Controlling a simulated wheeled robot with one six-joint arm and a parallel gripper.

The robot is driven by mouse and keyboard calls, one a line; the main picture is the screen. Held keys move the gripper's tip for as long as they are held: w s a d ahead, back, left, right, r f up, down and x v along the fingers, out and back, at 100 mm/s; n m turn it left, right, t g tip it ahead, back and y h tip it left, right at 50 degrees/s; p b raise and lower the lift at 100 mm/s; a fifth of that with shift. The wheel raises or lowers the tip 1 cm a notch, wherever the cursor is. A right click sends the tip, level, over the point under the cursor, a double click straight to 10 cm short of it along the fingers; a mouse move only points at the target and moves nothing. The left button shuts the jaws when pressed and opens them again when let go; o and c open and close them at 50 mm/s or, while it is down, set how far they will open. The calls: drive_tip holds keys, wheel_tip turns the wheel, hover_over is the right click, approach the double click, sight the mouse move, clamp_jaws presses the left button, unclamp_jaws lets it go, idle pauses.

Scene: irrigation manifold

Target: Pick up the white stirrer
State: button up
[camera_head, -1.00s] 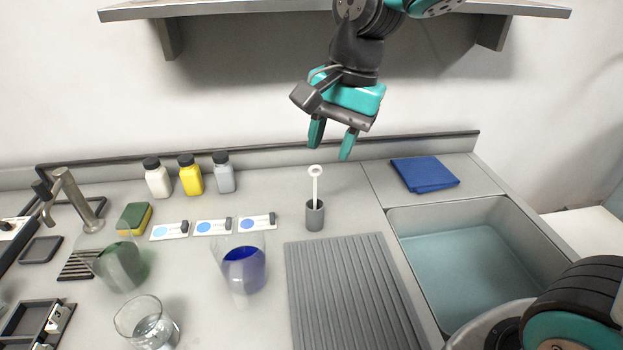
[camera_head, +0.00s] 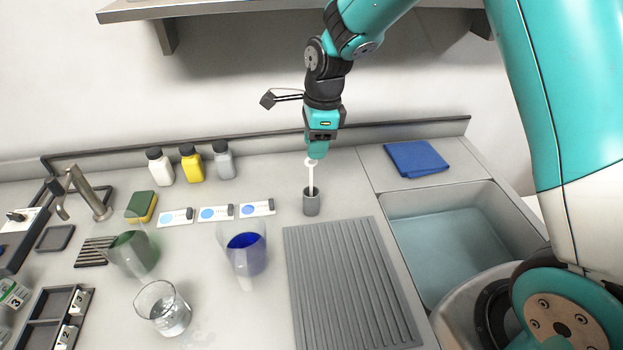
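The white stirrer (camera_head: 311,178) stands upright in a small grey cup (camera_head: 311,205) behind the ribbed grey mat. Its lower end is hidden inside the cup, and its ring-shaped top shows just below my gripper. My gripper (camera_head: 316,154) points down with its teal fingers at the top of the stirrer in this view. The fingers are seen edge-on and overlap, so I cannot tell whether they are open or shut, or whether they touch the ring.
A ribbed mat (camera_head: 349,285) lies in front of the cup, with a sink (camera_head: 445,235) to its right and a blue cloth (camera_head: 417,158) behind the sink. Left are a beaker of blue liquid (camera_head: 246,252), a clear beaker (camera_head: 163,308), a green-liquid vessel (camera_head: 133,253) and bottles (camera_head: 192,163). A shelf (camera_head: 230,8) hangs above.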

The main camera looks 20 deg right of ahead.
sight(310, 166)
drive_tip(key=shift+w+a+f+p, duration=0.15)
drive_tip(key=shift+f+p, duration=0.2)
drive_tip(key=shift+f, duration=0.75)
drive_tip(key=shift+a+f+p, duration=0.2)
drive_tip(key=shift+f+p, duration=0.2)
drive_tip(key=shift+f, duration=0.65)
drive_tip(key=shift+w+a+f+p, duration=0.15)
drive_tip(key=shift+f+p, duration=0.2)
drive_tip(key=shift+f, duration=0.75)
clamp_jaws()
